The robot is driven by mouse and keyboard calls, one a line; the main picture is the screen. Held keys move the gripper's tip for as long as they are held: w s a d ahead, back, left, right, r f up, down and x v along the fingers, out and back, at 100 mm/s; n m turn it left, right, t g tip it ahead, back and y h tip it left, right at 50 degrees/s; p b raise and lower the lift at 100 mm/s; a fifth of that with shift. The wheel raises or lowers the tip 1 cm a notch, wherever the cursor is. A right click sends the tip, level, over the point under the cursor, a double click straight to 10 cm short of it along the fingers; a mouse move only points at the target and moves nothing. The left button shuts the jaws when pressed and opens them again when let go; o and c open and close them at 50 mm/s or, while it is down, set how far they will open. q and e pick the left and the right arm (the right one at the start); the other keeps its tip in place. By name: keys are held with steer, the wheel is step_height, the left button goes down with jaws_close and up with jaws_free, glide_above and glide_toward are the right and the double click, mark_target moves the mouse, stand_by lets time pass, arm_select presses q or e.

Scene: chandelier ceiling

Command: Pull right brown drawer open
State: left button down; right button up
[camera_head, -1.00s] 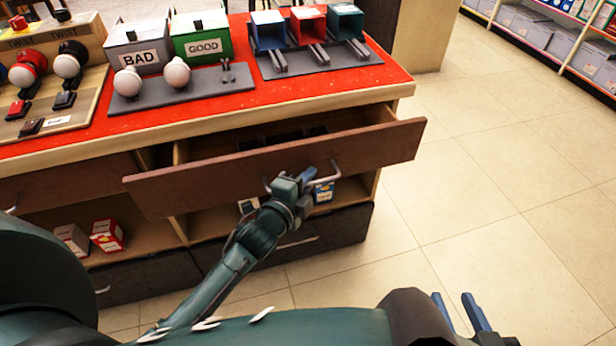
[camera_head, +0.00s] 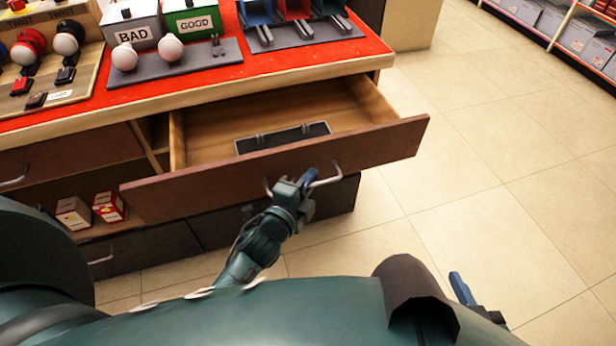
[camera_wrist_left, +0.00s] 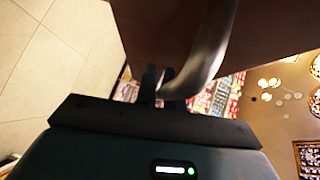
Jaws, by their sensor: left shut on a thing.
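The right brown drawer (camera_head: 250,178) is pulled well out of the counter, and its inside shows. A dark grey tray-like piece (camera_head: 283,138) lies in it behind the front. My left gripper (camera_head: 307,180) is shut on the drawer's metal handle (camera_head: 328,179). In the left wrist view the handle (camera_wrist_left: 207,45) passes by the fingertips (camera_wrist_left: 162,84) against the brown drawer front (camera_wrist_left: 280,25). My right gripper (camera_head: 463,290) is at the lower right, apart from the counter. One blue finger shows; the rest is mostly hidden.
The red counter top (camera_head: 285,72) carries a BAD box (camera_head: 136,31), a GOOD box (camera_head: 193,22) and coloured bins (camera_head: 295,8). A closed drawer (camera_head: 70,160) is at the left. Small boxes (camera_head: 108,207) stand on the shelf below. Tiled floor (camera_head: 450,180) to the right is clear.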

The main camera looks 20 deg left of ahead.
arm_select(q)
steer(key=c, duration=1.5)
jaws_free()
arm_select(e)
steer(key=shift+d, duration=0.1)
steer(key=shift+s, duration=0.1)
arm_select(q)
steer(key=v, duration=1.3)
steer(key=shift+p, duration=0.45)
arm_select(e)
steer(key=shift+a+f, duration=0.2)
steer(key=shift+f, duration=0.05)
steer(key=shift+w+r, duration=0.15)
steer(key=shift+w, duration=0.05)
